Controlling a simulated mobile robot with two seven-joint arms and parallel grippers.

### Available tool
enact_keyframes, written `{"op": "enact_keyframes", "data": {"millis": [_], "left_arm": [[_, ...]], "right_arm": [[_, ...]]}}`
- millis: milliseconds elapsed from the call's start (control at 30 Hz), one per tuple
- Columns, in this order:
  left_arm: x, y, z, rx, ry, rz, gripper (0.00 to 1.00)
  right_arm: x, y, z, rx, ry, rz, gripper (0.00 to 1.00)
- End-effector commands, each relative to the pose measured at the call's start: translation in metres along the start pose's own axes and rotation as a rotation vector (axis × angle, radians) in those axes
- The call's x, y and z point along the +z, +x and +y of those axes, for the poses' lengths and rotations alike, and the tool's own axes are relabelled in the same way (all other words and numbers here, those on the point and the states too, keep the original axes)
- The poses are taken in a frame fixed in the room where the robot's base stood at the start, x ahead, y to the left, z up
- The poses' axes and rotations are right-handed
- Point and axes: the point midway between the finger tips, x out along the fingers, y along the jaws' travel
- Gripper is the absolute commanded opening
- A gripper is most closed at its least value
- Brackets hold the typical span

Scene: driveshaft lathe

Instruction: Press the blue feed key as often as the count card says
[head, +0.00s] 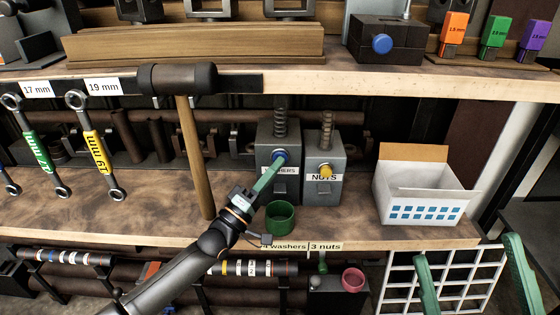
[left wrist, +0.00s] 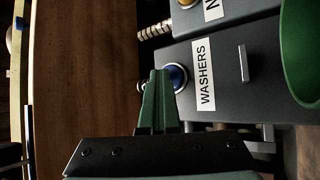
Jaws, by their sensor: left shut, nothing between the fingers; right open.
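The blue feed key (head: 280,157) is on the front of the grey washers dispenser (head: 284,131). In the left wrist view the blue key (left wrist: 178,76) sits beside the WASHERS label. My left gripper (head: 276,164) is shut and empty, its green fingertips at the key; I cannot tell whether they press it. The tips (left wrist: 160,72) overlap the key's edge in the left wrist view. The count card (head: 325,247) on the shelf edge reads washers and 3 nuts; the washers number is not clearly readable beside my arm. My right gripper (head: 466,249) is open at the lower right.
The grey nuts dispenser (head: 324,188) with a yellow key (head: 326,171) stands just right. A green cup (head: 281,218) stands below the washers dispenser. A hammer (head: 195,150) stands left of it. A white box (head: 425,195) is on the right, with free shelf before it.

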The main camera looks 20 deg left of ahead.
Motion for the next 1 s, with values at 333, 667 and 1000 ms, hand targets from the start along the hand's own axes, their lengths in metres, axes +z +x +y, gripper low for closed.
{"op": "enact_keyframes", "data": {"millis": [333, 667, 1000], "left_arm": [[0.005, -0.008, 0.009, 0.000, -0.001, 0.001, 0.00], [0.010, -0.014, 0.011, 0.001, 0.001, 0.001, 0.00], [0.018, -0.025, 0.022, -0.002, -0.002, 0.000, 0.00]], "right_arm": [[-0.009, 0.009, 0.004, -0.004, -0.001, -0.001, 1.00], [-0.011, 0.011, 0.004, -0.007, -0.002, -0.001, 1.00], [-0.022, 0.021, 0.010, -0.007, -0.002, -0.001, 1.00]]}}
